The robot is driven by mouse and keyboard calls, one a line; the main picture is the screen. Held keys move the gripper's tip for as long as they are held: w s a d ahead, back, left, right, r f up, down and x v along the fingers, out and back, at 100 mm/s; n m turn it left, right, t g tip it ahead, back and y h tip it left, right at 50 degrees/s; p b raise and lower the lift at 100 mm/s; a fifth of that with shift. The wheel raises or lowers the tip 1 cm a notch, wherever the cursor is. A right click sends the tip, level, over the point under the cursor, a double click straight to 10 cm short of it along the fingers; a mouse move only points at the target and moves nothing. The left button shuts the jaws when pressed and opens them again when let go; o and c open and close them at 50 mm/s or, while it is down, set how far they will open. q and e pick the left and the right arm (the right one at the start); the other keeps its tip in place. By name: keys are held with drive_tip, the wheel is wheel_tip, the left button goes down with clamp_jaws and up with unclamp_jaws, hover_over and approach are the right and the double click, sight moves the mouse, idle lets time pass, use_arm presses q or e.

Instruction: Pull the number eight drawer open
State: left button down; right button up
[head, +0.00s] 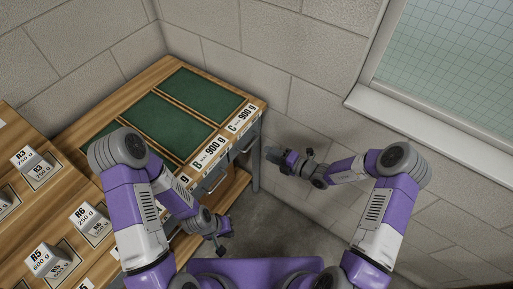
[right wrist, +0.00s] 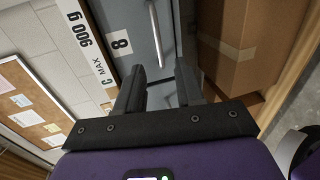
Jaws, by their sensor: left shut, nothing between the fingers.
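The number eight drawer (right wrist: 136,45) has a grey front with a white "8" label and a pale bar handle (right wrist: 155,32) in the right wrist view. It looks shut, under the bench edge marked C. My right gripper (right wrist: 158,75) is open and empty. Its fingers point at the drawer front, apart from the handle. In the head view the right gripper (head: 285,158) is just right of the bench's front corner. My left gripper (head: 222,237) is shut and empty, low in front of the bench, left of the right gripper.
The wooden bench (head: 262,105) carries green mats (head: 200,92) and edge labels reading B and C, max 900 g. Several weights with cards (head: 45,258) lie at left. A brown box-like thing (right wrist: 235,65) is beside the drawer in the wrist view. The wall stands close at right.

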drive_tip(key=b+x, duration=0.2)
drive_tip(key=x, duration=0.5)
drive_tip(key=shift+w, duration=0.35)
drive_tip(key=shift+a, duration=0.1)
drive_tip(key=shift+c, duration=0.5)
clamp_jaws()
idle(0.5)
